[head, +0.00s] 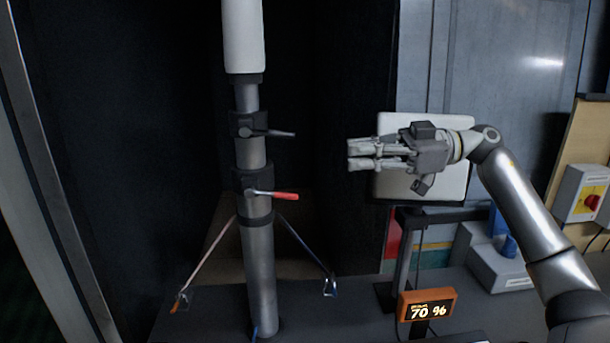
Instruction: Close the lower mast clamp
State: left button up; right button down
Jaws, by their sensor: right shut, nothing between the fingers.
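A grey mast (259,265) stands upright at left of centre with a white cylinder (243,38) on top. The lower mast clamp (252,180) is a dark collar around the mast. Its red-ended lever (278,195) points out to the right, nearly level. The upper clamp (246,125) is a similar collar, with a grey lever (275,134) also pointing right. My right gripper (351,155) is shut and empty. Its fingers point left, to the right of both levers and apart from them, a little higher than the red one. My left gripper is not in view.
Two stay lines run from the mast down to hooks (330,287) on the dark base. A white panel (450,180) stands behind my right gripper. An orange display (427,304) reads 70 %. A box with a red knob (583,195) is at far right.

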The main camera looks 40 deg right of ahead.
aim_at(273, 194)
jog(key=w+a+f+p, duration=0.4)
jog(key=w+a+p, duration=0.2)
jog(key=a, duration=0.2)
jog(key=shift+w+a+f, duration=0.2)
jog(key=shift+w+f, duration=0.15)
dwell(0.4)
jog(key=shift+f+y+b, duration=0.35)
jog(key=shift+y+b, duration=0.05)
